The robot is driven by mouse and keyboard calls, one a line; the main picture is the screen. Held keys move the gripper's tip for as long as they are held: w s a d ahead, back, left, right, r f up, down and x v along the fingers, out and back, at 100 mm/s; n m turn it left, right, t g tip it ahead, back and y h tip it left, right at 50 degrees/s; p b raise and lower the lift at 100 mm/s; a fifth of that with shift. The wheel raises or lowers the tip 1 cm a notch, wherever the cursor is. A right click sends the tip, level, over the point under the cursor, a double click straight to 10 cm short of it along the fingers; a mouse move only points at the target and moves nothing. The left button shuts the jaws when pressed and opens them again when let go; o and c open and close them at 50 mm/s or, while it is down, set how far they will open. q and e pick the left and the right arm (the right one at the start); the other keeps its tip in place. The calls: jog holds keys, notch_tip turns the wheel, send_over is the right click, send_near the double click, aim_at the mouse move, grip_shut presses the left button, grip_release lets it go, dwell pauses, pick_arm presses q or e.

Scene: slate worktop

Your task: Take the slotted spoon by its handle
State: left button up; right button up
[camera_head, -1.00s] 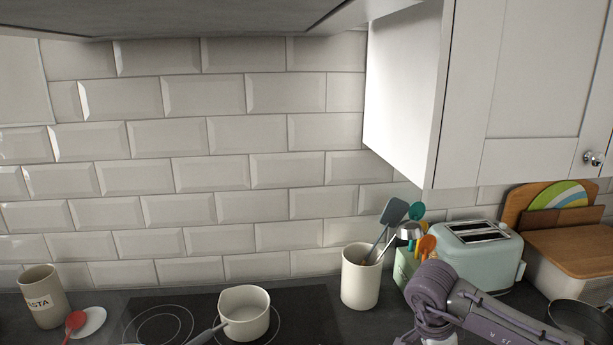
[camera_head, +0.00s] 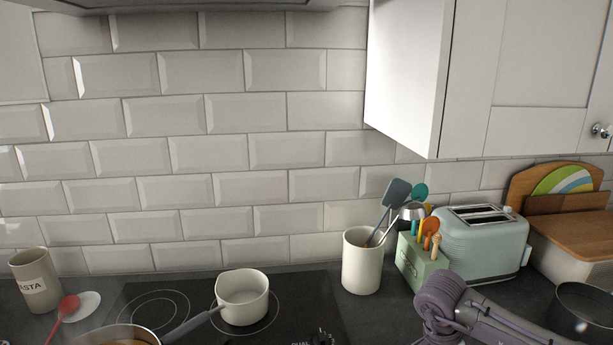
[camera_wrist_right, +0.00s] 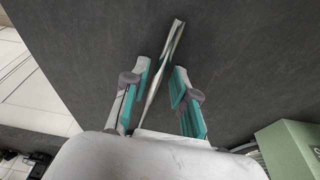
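In the right wrist view, a long, thin, shiny metal utensil (camera_wrist_right: 173,42) shows against the dark worktop and runs between my fingers. No slotted bowl shows on it, so I cannot tell whether it is the slotted spoon. My right gripper (camera_wrist_right: 162,92) is open, its teal pads on either side of the utensil. In the head view my right arm comes in at the lower right, its fingers out of sight. There a cream crock (camera_head: 361,262) holds a grey spatula (camera_head: 396,192) and a metal utensil (camera_head: 411,210). My left gripper is out of view.
A green box (camera_head: 418,263) of colourful utensils stands right of the crock, also in the right wrist view (camera_wrist_right: 287,150). A mint toaster (camera_head: 485,245) is behind it. A cream saucepan (camera_head: 242,297) and a second pan (camera_head: 122,334) are at the hob. A dark pan (camera_head: 582,308) is far right.

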grip_shut()
jog(key=shift+r, duration=0.1)
jog(key=shift+d+r+p+v, duration=0.1)
jog(key=shift+d+p+v, duration=0.15)
jog(key=shift+p+v, duration=0.65)
jog(key=shift+d+r+p+v, duration=0.1)
jog(key=shift+d+p+v, duration=0.25)
jog(key=shift+v, duration=1)
jog(key=shift+d+p+v, duration=0.2)
jog(key=shift+p+v, duration=0.45)
jog(key=shift+v, duration=0.45)
